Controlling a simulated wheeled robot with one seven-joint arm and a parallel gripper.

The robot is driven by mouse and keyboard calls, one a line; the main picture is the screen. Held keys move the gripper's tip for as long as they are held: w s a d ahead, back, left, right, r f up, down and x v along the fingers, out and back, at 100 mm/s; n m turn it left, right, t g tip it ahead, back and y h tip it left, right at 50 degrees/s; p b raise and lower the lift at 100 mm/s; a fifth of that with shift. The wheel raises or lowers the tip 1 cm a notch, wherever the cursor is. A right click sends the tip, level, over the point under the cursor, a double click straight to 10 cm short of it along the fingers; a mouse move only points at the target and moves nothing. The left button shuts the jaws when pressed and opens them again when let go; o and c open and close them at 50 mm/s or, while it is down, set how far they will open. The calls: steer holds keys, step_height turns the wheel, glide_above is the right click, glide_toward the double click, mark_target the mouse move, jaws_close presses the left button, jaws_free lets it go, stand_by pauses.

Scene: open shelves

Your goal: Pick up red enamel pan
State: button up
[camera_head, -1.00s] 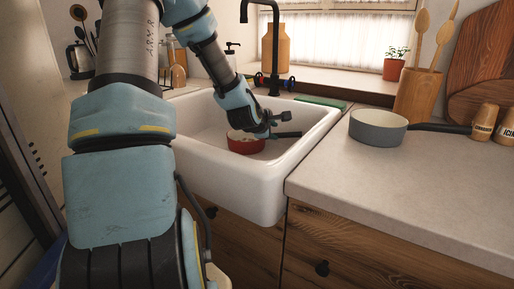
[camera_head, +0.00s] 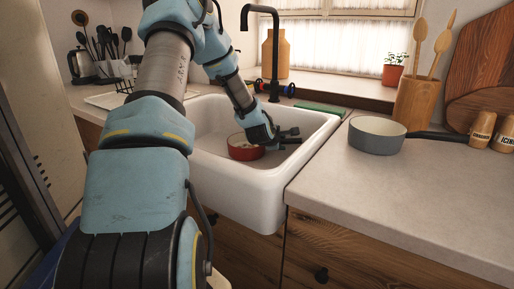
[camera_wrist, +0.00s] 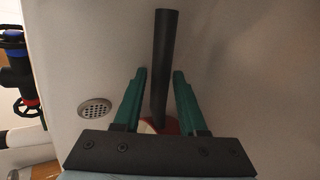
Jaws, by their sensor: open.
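The red enamel pan (camera_head: 243,149) sits in the white sink, its red side and pale inside partly hidden by my arm in the head view. In the wrist view, its dark handle (camera_wrist: 165,62) runs up between the two green fingers of my gripper (camera_wrist: 161,75). A small part of the red pan body (camera_wrist: 172,127) shows behind the gripper's base. My gripper is open, with a finger on each side of the handle and gaps to it. In the head view, my gripper (camera_head: 290,134) is low in the sink at the pan's right.
The white sink (camera_head: 252,198) has raised walls around the pan. A black faucet (camera_head: 275,50) stands behind it. A grey pan (camera_head: 376,135) sits on the right counter (camera_head: 400,190). The drain (camera_wrist: 95,107) shows at left in the wrist view.

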jaws_close()
stand_by(1.2)
steer(key=shift+r, duration=0.1)
